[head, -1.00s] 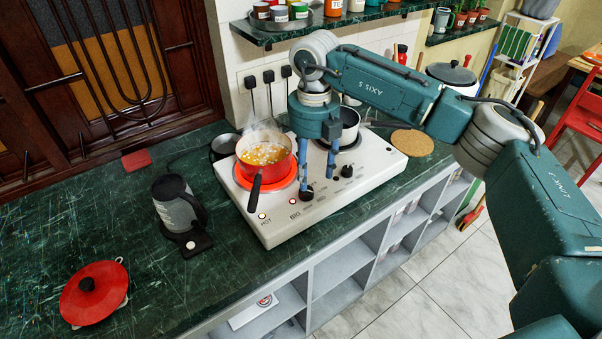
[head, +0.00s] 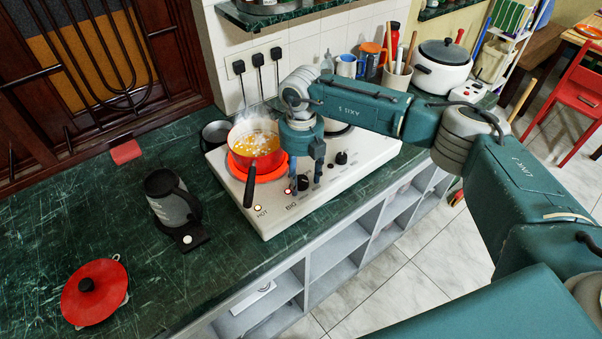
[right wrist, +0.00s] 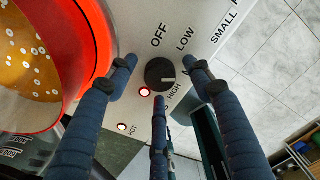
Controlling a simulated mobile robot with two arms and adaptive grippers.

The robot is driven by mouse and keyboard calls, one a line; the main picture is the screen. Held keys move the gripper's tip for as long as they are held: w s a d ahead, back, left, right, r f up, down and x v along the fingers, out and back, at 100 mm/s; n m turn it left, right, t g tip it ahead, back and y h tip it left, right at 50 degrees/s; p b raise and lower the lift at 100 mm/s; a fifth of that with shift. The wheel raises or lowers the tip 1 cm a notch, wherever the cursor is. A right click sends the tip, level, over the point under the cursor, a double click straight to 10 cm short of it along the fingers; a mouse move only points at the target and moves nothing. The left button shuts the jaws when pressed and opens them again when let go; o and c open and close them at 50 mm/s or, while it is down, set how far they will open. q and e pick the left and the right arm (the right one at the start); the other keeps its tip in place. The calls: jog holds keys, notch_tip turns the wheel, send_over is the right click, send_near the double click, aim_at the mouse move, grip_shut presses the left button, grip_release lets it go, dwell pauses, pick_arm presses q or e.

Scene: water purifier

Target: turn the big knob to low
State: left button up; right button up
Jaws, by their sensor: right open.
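The big knob (right wrist: 160,72) is a round black dial on the white hob (head: 366,183). In the right wrist view its white mark points right, below LOW and above HIGH; a finger covers part of the scale there. The knob also shows dark between the fingers in the head view (head: 304,183). My right gripper (head: 305,184) is open and points down over the knob. In the right wrist view its fingers (right wrist: 162,68) stand left, right and below the knob; I cannot tell whether any touches it. My left gripper is not in view.
A red pot (head: 262,160) of steaming food sits on the glowing burner beside the gripper, handle forward. A second knob (head: 341,158) is to the right. A kettle (head: 172,197) and a red lid (head: 95,291) are on the green counter. Two indicator lights glow near the big knob.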

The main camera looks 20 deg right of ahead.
jog(key=shift+f, duration=0.2)
jog(key=c, duration=1.1)
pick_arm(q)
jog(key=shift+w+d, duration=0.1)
pick_arm(e)
jog(key=shift+c, duration=0.2)
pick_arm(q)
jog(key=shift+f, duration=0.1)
